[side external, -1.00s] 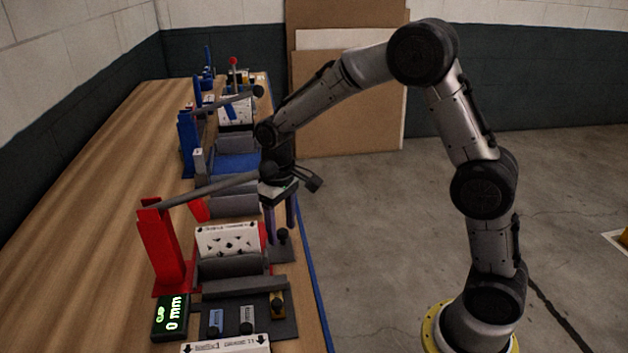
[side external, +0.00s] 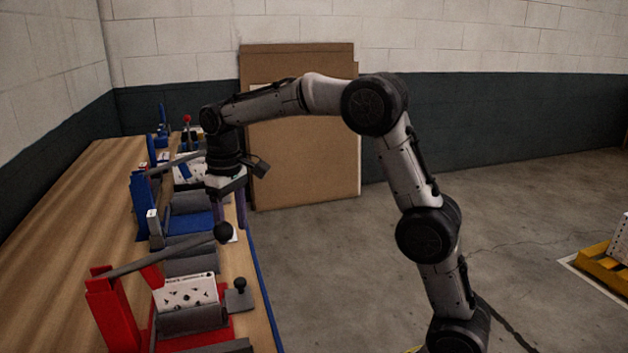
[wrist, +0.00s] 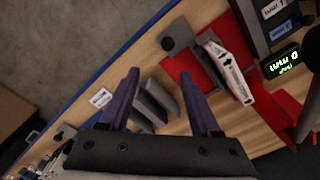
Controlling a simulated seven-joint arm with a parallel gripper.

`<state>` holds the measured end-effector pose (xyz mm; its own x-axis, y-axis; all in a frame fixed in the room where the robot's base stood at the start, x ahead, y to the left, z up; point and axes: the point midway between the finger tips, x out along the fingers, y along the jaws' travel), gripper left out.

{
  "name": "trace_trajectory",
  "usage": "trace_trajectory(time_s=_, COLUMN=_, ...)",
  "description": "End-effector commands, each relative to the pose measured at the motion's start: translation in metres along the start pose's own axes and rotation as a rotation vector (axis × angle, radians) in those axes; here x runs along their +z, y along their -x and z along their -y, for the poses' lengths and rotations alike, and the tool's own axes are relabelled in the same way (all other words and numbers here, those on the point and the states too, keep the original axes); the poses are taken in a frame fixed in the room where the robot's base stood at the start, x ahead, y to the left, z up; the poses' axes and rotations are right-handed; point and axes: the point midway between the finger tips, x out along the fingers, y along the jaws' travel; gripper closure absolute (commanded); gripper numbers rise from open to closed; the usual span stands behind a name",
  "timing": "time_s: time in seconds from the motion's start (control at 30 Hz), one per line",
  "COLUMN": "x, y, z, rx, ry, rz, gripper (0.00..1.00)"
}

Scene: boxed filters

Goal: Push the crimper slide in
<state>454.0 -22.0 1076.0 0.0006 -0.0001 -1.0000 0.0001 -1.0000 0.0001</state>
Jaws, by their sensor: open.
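The red crimper station (side external: 112,310) stands at the near end of the bench, with a long grey lever (side external: 165,254) ending in a black ball. A white boxed filter (side external: 186,293) with dark holes sits in it. The crimper slide (side external: 238,301), a grey plate with an upright black knob, lies at the station's right side, by the bench edge. The slide's knob end also shows in the wrist view (wrist: 178,42). My gripper (side external: 230,212) points down behind the station, apart from the slide and its knob. Its purple fingers (wrist: 158,78) are spread and empty.
Grey cradle blocks (wrist: 150,103) lie below my fingers. A blue station (side external: 145,205) with its own lever stands further back. A green-lit display (wrist: 282,62) is beside the red station. Open floor (side external: 310,290) lies right of the bench.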

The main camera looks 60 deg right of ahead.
Motion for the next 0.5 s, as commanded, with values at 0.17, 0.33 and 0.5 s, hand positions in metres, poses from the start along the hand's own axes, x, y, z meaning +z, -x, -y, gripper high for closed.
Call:
trace_trajectory(time_s=0.17, x=0.004, y=0.033, z=0.001, rx=0.001, ry=0.002, rz=-0.026, gripper=0.36)
trace_trajectory(time_s=0.33, x=0.017, y=0.061, z=0.004, rx=0.004, ry=0.006, rz=-0.083, gripper=0.36)
trace_trajectory(time_s=0.5, x=0.036, y=0.085, z=0.006, rx=0.006, ry=0.01, rz=-0.133, gripper=0.36)
